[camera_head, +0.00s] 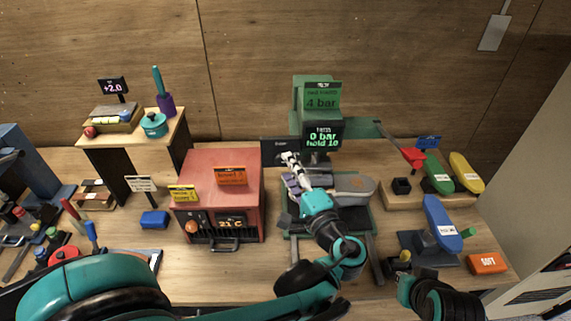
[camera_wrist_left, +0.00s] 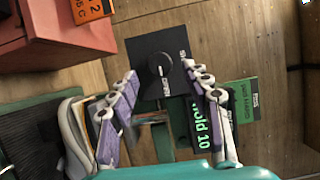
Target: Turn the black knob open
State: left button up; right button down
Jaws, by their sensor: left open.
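The black knob (camera_wrist_left: 158,68) is a round dial on a square black panel with white lettering, seen in the left wrist view. In the head view the panel (camera_head: 273,150) stands beside the green press, partly hidden by my gripper. My left gripper (camera_head: 288,172) is open and empty above the press bed. In the left wrist view its purple-padded fingers (camera_wrist_left: 159,75) are spread, with the knob showing between and beyond the tips. Whether they touch it cannot be told. The press display (camera_head: 322,137) reads 0 bar, hold 10.
The red oven (camera_head: 216,170) stands left of the press. The press's red-tipped lever (camera_head: 412,157) reaches right. A grey shoe-shaped piece (camera_head: 352,185) lies on the press bed. Colored shoe soles (camera_head: 438,172) stand at right. A green sign (camera_head: 321,96) reads 4 bar.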

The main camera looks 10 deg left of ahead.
pick_arm(q)
jog(key=v, duration=0.9)
jog(key=a+f+n+g+h, duration=0.25)
jog(key=a+f+g, duration=0.35)
jog(key=a+f, duration=0.4)
jog(key=s+a+f+n+g+h+b, duration=0.1)
jog(key=s+f+n+h, duration=0.2)
jog(key=s+n+h, duration=0.4)
jog(key=shift+s+f+n+h, duration=0.25)
jog(key=shift+f+n+h, duration=0.15)
jog(key=shift+h, duration=0.35)
jog(key=shift+a, duration=0.1)
